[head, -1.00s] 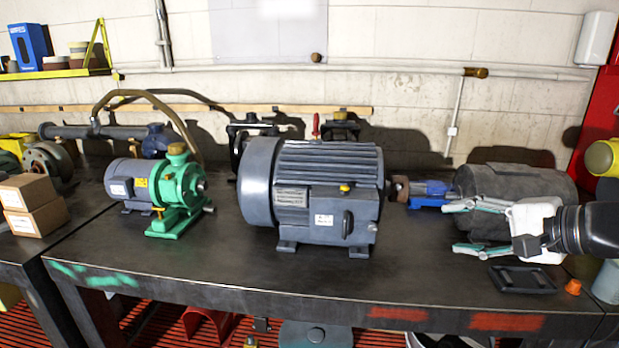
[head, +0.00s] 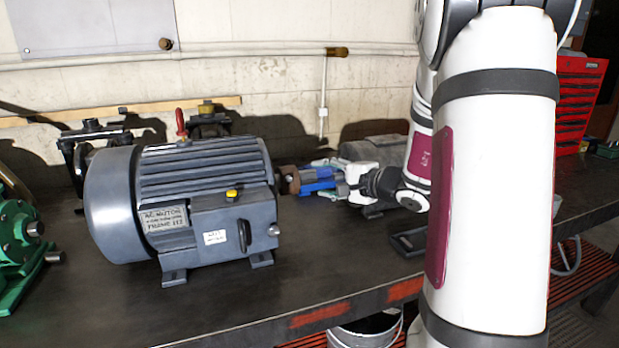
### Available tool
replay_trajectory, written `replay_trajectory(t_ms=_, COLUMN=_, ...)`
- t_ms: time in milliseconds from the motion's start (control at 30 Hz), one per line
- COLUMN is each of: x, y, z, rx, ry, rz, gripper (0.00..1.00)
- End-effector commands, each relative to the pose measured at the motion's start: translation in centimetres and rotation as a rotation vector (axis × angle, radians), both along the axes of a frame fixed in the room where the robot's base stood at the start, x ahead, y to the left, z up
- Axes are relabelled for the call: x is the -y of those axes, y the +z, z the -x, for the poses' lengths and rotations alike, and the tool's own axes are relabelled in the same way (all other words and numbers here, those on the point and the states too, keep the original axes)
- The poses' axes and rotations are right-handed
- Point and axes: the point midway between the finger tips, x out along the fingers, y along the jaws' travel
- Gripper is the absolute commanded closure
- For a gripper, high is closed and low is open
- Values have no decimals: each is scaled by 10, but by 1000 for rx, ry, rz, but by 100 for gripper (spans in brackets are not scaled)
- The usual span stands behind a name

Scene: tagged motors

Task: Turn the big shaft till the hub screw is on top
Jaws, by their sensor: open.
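The big grey motor (head: 190,200) stands on the bench in the head view. Its shaft end carries a rusty brown hub (head: 288,179) that points right. A hub screw cannot be made out at this size. My gripper (head: 325,176) is open, just right of the hub, its fingers pointing left towards it. A blue part (head: 318,184) shows by the fingers, and I cannot tell whether they touch it. My wrist hides part of what lies behind.
A dark grey motor body (head: 372,150) lies behind my wrist. A black tray (head: 408,240) is on the bench at right. A green pump (head: 20,245) stands at far left. The bench front (head: 240,325) is clear. A red tool cabinet (head: 580,105) stands at right.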

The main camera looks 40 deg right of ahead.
Motion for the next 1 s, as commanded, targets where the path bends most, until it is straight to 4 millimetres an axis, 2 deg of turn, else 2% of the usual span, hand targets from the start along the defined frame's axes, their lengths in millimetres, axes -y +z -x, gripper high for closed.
replay_trajectory(t_ms=100, x=-3, y=-6, z=-22, rx=-1, ry=3, rz=-1, gripper=48)
replay_trajectory(t_ms=300, x=-6, y=-13, z=-46, rx=-1, ry=1, rz=1, gripper=48)
replay_trajectory(t_ms=500, x=-7, y=-15, z=-56, rx=0, ry=0, rz=0, gripper=48)
replay_trajectory(t_ms=733, x=-7, y=-15, z=-56, rx=0, ry=0, rz=0, gripper=48)
replay_trajectory(t_ms=767, x=-7, y=-15, z=-56, rx=0, ry=0, rz=0, gripper=51)
replay_trajectory(t_ms=967, x=-7, y=-15, z=-56, rx=0, ry=0, rz=0, gripper=96)
replay_trajectory(t_ms=1000, x=-7, y=-15, z=-56, rx=-1, ry=0, rz=0, gripper=97)
